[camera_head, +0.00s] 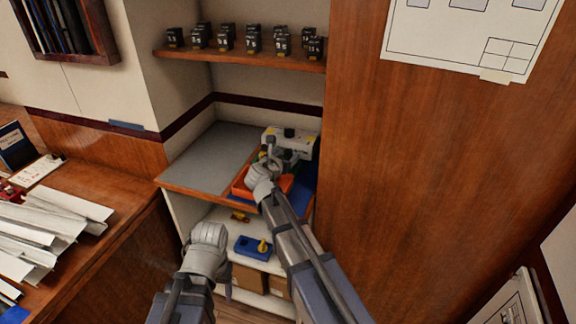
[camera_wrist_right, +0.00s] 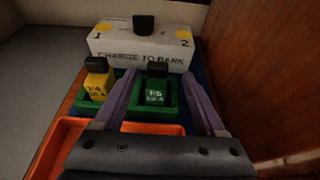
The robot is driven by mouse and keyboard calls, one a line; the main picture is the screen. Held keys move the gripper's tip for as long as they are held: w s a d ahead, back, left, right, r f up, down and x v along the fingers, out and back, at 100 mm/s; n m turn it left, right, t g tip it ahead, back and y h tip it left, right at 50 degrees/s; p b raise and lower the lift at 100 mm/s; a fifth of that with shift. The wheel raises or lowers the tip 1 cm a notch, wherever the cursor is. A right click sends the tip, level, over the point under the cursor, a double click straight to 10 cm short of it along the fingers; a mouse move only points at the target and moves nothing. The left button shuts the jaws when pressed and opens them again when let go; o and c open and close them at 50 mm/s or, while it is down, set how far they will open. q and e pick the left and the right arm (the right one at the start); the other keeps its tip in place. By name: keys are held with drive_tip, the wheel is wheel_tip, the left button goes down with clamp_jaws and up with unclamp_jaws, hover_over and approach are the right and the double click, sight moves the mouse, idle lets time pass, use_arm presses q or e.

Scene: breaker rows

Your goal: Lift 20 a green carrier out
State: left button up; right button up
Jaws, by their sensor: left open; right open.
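A green carrier (camera_wrist_right: 156,92) with a black top, its marking small and seemingly ending in "20 A", stands in a green holder (camera_wrist_right: 141,112) in the right wrist view. My right gripper (camera_wrist_right: 160,98) is open, one finger on each side of it; I cannot tell whether either finger touches. A yellow carrier (camera_wrist_right: 96,82) with a black top stands in another green holder to the left, outside the fingers. In the head view my right gripper (camera_head: 284,161) reaches over the right part of the shelf. My left gripper (camera_head: 207,240) is open and low at the left, away from the carriers.
A white box (camera_wrist_right: 138,50) marked "CHARGE TO BANK" with a black knob stands behind the carriers. An orange tray (camera_wrist_right: 60,140) lies in front. A wood wall (camera_wrist_right: 262,75) rises close at the right. The grey shelf top (camera_head: 212,158) at left is clear. Several black-topped carriers stand on the upper shelf (camera_head: 230,58).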

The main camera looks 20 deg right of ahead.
sight(288, 154)
drive_tip(key=x, duration=0.3)
drive_tip(key=shift+w+a+f+b, duration=0.15)
drive_tip(key=shift+a+f+b, duration=0.1)
drive_tip(key=shift+b, duration=0.15)
drive_tip(key=shift+w+d, duration=0.25)
drive_tip(key=shift+d, duration=0.05)
drive_tip(key=shift+c, duration=0.3)
clamp_jaws()
